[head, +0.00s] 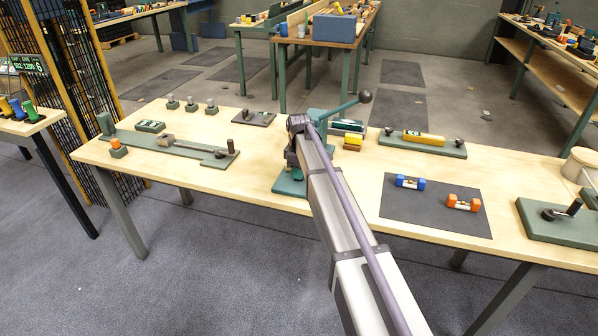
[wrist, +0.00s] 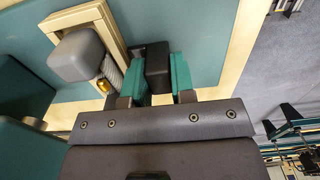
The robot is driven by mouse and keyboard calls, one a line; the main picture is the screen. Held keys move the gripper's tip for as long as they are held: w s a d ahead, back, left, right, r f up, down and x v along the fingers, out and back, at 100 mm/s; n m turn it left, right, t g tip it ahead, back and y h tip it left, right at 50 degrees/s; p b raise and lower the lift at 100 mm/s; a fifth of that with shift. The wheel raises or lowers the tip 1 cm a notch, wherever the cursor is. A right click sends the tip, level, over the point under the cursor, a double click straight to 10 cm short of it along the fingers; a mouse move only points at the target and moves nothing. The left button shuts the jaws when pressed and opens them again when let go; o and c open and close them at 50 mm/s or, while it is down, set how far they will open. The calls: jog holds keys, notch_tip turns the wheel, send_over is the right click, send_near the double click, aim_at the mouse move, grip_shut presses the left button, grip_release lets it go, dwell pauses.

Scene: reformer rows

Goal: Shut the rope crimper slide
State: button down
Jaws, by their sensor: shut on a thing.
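The rope crimper, as I take it, is the green device with a base plate (head: 289,187) and a long lever (head: 343,109) ending in a dark knob, mid-table in the head view. My arm covers much of it, and the jaws are hidden there. In the wrist view my gripper (wrist: 158,76) has its two green fingers closed on the sides of a black block (wrist: 157,60), apparently the slide's grip, over a teal plate (wrist: 205,30). Beside it on the left are a grey rounded block (wrist: 77,56), a grey braided piece and a small brass part (wrist: 104,87). How far open the slide stands, I cannot tell.
A green fixture with a long rail (head: 190,150) lies left on the table. A dark mat (head: 435,205) with blue and orange pieces lies right. A green tray with a yellow piece (head: 422,137) stands behind it. The front table edge is close below my arm.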

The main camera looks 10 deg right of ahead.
jog(key=w+d, duration=0.1)
jog(key=w, duration=0.2)
jog(key=shift+d, duration=0.35)
jog(key=c, duration=1.2)
grip_release()
jog(key=shift+c, duration=0.2)
jog(key=shift+r, duration=0.1)
notch_tip(320, 180, up, 11)
jog(key=p, duration=1)
jog(key=shift+f+p, duration=0.2)
jog(key=shift+p, duration=0.2)
